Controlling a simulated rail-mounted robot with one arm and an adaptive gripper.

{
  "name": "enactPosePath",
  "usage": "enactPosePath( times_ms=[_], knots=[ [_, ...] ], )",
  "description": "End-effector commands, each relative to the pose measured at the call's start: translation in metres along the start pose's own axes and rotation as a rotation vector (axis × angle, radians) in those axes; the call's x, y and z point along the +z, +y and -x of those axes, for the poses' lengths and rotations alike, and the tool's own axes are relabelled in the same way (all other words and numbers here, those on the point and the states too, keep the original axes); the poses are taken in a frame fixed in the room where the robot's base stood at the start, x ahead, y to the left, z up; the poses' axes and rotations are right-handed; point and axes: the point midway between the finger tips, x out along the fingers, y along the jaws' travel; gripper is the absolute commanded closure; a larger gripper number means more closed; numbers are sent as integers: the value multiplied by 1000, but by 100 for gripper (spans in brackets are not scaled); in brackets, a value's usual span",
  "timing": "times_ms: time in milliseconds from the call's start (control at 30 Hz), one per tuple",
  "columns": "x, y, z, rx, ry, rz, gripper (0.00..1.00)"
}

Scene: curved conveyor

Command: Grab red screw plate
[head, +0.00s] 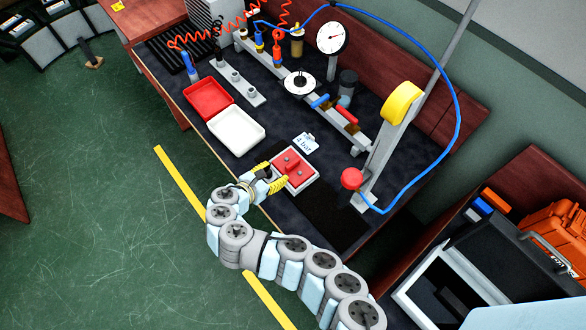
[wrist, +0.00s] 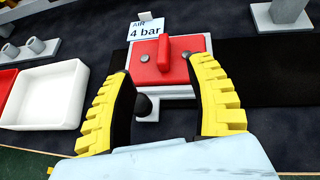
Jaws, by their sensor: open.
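The red screw plate (head: 290,168) lies on a white block on the dark bench top, with a raised red grip and screw heads on it. In the wrist view the red plate (wrist: 180,62) is straight ahead, with its red grip (wrist: 163,52) standing up. My gripper (head: 270,178) is at the plate's near left edge. In the wrist view the yellow fingers of my gripper (wrist: 163,75) are spread apart, one on each side of the plate's front. Nothing is held between them. Whether a fingertip touches the plate cannot be told.
A "4 bar" sign (head: 305,142) stands behind the plate. A white tray (head: 258,140) and a red tray (head: 228,104) lie to the left. A black mat (head: 325,220) is bare.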

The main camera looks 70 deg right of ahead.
Motion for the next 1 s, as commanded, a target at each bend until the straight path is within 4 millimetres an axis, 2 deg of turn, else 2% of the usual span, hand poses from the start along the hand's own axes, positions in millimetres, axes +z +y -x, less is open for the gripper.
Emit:
enactPosePath(
  times_ms=[200,300,733,1000],
  knots=[
    [1,-1,-34,-5,0,-2,45],
    [0,1,-44,0,1,-3,45],
    [-2,-1,-64,-1,0,-1,45],
    [-8,-3,-92,-3,1,0,45]
  ],
)
